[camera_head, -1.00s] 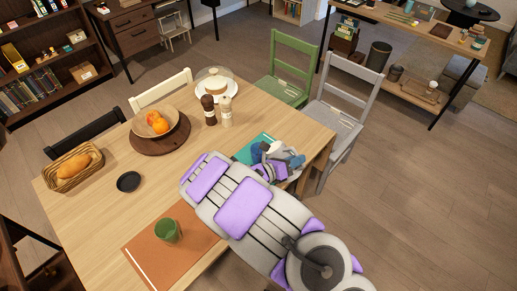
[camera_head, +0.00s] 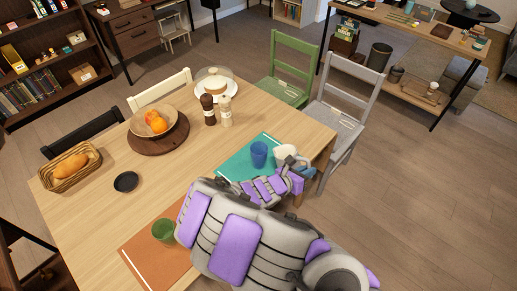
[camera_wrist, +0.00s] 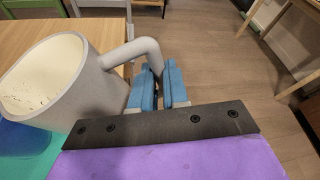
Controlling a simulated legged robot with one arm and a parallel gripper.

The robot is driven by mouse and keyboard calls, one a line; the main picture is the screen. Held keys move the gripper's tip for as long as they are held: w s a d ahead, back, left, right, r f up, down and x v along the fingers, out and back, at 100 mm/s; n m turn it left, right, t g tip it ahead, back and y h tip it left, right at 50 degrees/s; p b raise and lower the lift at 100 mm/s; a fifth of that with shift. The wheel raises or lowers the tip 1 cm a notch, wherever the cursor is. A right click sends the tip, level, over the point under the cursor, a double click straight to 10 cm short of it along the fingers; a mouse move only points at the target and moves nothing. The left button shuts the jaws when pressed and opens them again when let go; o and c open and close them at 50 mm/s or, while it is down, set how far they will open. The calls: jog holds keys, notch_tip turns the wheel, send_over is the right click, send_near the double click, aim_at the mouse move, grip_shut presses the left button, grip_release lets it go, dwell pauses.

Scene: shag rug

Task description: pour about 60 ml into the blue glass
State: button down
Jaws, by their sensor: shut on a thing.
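The blue glass (camera_head: 259,154) stands upright on the teal placemat (camera_head: 236,167) near the table's right end. My gripper (camera_wrist: 160,83) is shut on the handle of a white-grey jug (camera_wrist: 72,83), just right of the glass. In the wrist view the jug is tilted to the left, and its open mouth shows a pale inside with a few dark specks. The blue glass (camera_wrist: 22,140) shows partly at the left edge there, below the jug's rim. I cannot see any liquid stream or the level in the glass.
A green glass (camera_head: 163,230) stands on the orange placemat (camera_head: 150,250), close to my arm. A fruit bowl (camera_head: 153,126), two shakers (camera_head: 208,109), a cake dome (camera_head: 215,82), a bread basket (camera_head: 70,167) and a dark coaster (camera_head: 126,181) are farther off. The table's middle is clear.

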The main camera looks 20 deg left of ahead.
jog(key=shift+s+d+f+m+y+b, duration=0.15)
jog(key=shift+d+f+m+y, duration=0.25)
jog(key=shift+d+f+m, duration=0.35)
jog(key=shift+s+d+f+m+y+b, duration=0.15)
jog(key=shift+d+f+m+y, duration=0.35)
jog(key=shift+f, duration=0.3)
jog(key=shift+a, duration=0.1)
